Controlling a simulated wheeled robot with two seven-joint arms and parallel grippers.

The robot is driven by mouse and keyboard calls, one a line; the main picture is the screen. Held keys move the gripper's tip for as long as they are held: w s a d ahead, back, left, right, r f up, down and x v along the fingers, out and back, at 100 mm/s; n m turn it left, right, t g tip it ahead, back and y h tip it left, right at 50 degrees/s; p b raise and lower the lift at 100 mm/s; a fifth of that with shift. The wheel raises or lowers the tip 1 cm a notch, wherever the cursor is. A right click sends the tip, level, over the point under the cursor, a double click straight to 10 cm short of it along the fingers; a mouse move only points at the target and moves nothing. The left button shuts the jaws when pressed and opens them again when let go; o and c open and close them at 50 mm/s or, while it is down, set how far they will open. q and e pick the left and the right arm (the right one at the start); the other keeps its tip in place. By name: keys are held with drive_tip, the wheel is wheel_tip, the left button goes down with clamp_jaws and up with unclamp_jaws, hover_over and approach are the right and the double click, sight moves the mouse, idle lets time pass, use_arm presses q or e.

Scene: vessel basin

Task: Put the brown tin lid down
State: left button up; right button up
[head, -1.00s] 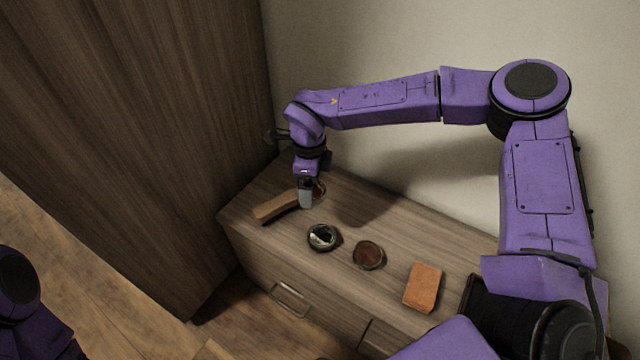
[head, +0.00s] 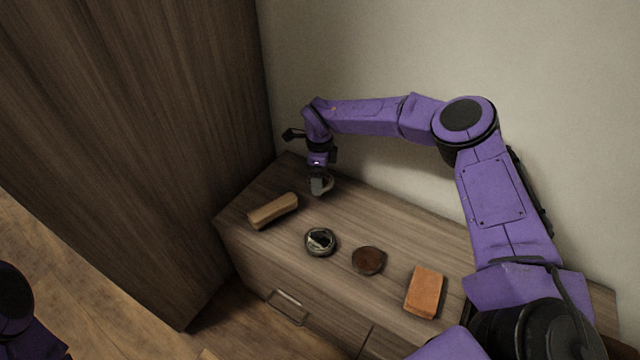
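A round brown disc (head: 368,261), which looks like the brown tin lid or a closed brown tin, lies flat on the wooden cabinet top. My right gripper (head: 320,188) points down above the far left part of the top, beyond and apart from the disc. A small rounded greyish shape shows at its fingertips. I cannot tell whether this is a held thing or part of the fingers, nor whether the fingers are closed. A dark round tin (head: 320,242) with a shiny inside stands left of the disc. My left gripper is out of view.
A tan wooden block (head: 273,210) lies near the left end of the cabinet top (head: 345,212). An orange-brown block (head: 424,291) lies at the right. A tall dark wooden cupboard (head: 150,130) stands at the left and a wall behind. The top is clear between gripper and disc.

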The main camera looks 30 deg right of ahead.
drive_tip(key=shift+w+d+f, duration=0.15)
drive_tip(key=shift+w+f, duration=0.05)
drive_tip(key=shift+f, duration=0.1)
wheel_tip(320, 180, down, 3)
drive_tip(key=shift+w+d+f+b, duration=0.1)
drive_tip(key=shift+b, duration=0.25)
drive_tip(key=shift+f, duration=0.1)
drive_tip(key=o, duration=0.7)
wheel_tip(320, 180, up, 12)
drive_tip(key=shift+r+p, duration=0.2)
drive_tip(key=shift+p, duration=0.9)
